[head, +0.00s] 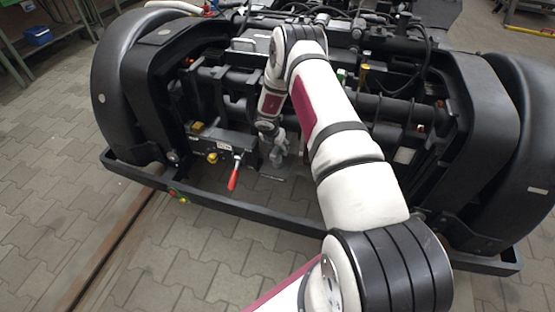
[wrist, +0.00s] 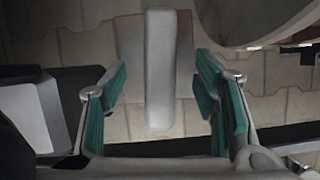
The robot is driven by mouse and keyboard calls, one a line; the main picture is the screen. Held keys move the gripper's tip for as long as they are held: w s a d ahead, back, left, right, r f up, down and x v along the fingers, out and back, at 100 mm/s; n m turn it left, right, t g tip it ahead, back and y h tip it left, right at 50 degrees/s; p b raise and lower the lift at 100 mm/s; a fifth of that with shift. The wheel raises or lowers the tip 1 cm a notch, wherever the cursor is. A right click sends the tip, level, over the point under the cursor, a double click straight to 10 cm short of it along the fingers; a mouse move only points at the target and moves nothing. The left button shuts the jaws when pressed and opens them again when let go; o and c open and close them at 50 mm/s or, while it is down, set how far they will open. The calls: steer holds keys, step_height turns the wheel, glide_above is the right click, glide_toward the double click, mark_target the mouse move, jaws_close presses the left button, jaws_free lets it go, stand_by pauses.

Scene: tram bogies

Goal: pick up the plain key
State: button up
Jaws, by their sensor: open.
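My gripper (head: 279,150) is low inside the near frame of the bogie, to the right of a red-handled lever. In the wrist view its teal-padded fingers (wrist: 161,75) are open. A smooth grey bar (wrist: 160,85), which looks like the plain key, shows between them with a gap on each side. Its height relative to the fingertips is hard to tell. A flat grey-brown plate (wrist: 129,50) shows behind the bar. In the head view the gripper hides most of this spot, and I cannot make out the key there.
The red lever (head: 234,175) sticks out close to the left of my gripper. The black front beam (head: 240,207) runs in front. Black curved covers (head: 115,90) stand at both sides, with pipes and hoses behind. Paving (head: 60,170) lies open at the left.

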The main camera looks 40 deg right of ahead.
steer(key=shift+x, duration=0.95)
steer(key=shift+r, duration=0.1)
jaws_close()
steer(key=shift+r, duration=0.1)
